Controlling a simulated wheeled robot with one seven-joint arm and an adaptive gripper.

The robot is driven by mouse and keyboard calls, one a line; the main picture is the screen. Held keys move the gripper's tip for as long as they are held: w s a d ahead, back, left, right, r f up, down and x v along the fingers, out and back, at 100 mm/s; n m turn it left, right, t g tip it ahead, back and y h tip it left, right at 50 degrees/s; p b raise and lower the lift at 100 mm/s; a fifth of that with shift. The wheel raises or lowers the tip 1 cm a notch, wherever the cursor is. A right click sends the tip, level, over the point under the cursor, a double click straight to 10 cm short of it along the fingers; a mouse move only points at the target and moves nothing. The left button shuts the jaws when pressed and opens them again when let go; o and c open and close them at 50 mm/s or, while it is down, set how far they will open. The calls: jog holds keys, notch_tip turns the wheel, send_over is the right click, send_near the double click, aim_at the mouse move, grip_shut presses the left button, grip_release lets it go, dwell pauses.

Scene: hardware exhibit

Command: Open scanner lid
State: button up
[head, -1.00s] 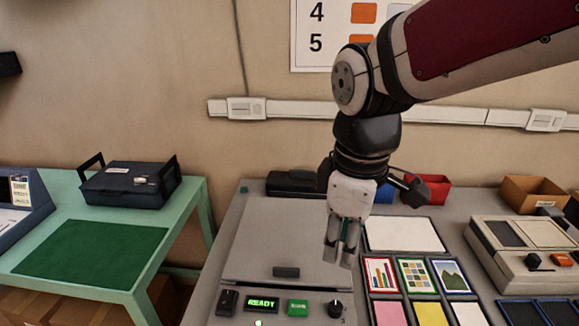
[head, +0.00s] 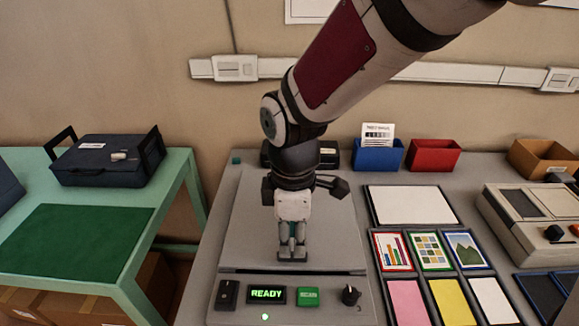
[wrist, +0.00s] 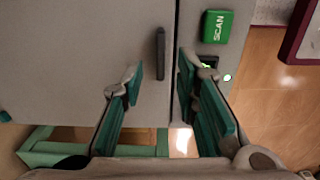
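The scanner has a flat grey lid (head: 330,235) that looks closed. A thin dark gap runs along its front edge, above the control panel. My gripper (head: 292,254) points down at the lid's front edge, near its middle. The short dark handle (wrist: 160,53) shows in the wrist view, in line with the space between my fingers; in the head view the fingers mostly hide it. My gripper is open, with green-padded fingers apart, one over the lid and one by the front seam. I cannot tell whether they touch anything.
The front panel carries a READY display (head: 266,294), a green button (head: 308,297) and a black knob (head: 350,295). Framed cards (head: 430,251) and a white sheet (head: 410,205) lie to the right. Blue (head: 378,157) and red (head: 434,156) bins stand behind. A green table (head: 180,190) is left.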

aim_at(293, 252)
jog(key=shift+f, duration=2.15)
grip_shut()
